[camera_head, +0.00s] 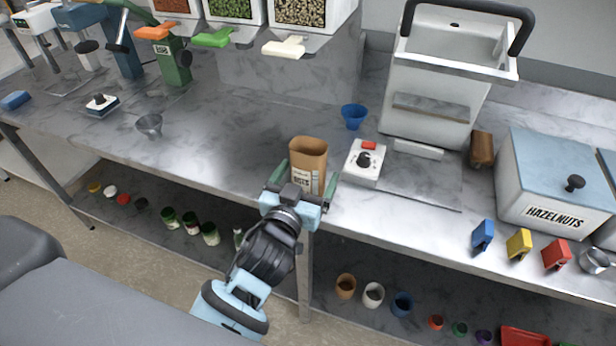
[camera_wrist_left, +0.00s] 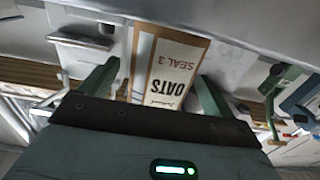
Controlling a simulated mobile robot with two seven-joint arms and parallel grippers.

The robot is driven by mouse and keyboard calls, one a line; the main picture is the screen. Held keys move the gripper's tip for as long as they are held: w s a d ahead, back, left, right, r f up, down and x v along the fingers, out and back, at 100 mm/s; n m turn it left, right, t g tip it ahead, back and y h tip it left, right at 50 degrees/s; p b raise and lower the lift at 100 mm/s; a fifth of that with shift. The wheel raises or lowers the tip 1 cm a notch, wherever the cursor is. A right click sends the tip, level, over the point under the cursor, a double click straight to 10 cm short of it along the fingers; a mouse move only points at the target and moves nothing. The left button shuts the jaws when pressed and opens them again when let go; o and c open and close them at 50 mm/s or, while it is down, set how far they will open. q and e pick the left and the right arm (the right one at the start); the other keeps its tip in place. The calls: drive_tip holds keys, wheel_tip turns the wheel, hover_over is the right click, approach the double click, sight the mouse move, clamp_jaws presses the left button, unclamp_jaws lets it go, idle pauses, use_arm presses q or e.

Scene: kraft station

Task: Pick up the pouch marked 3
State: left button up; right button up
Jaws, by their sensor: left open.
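The pouch marked 3 (camera_head: 308,160) is a brown kraft pouch standing upright, open at the top, near the front edge of the counter. In the left wrist view its label (camera_wrist_left: 172,72) reads "OATS" and "SEAL 3". My left gripper (camera_head: 304,178) is open, with one green finger on each side of the pouch. In the left wrist view the fingers (camera_wrist_left: 158,90) flank the pouch's lower part, with a visible gap at least on the left side. My right gripper is not in view.
A white device with a red button (camera_head: 365,162) stands close right of the pouch. A hazelnuts box (camera_head: 555,185) and several coloured clips (camera_head: 519,243) are at the right.

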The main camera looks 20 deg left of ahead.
use_arm(q)
drive_tip(key=w, duration=0.3)
drive_tip(key=shift+w+f, duration=0.1)
drive_tip(key=shift+w, duration=0.1)
drive_tip(key=c, duration=1.1)
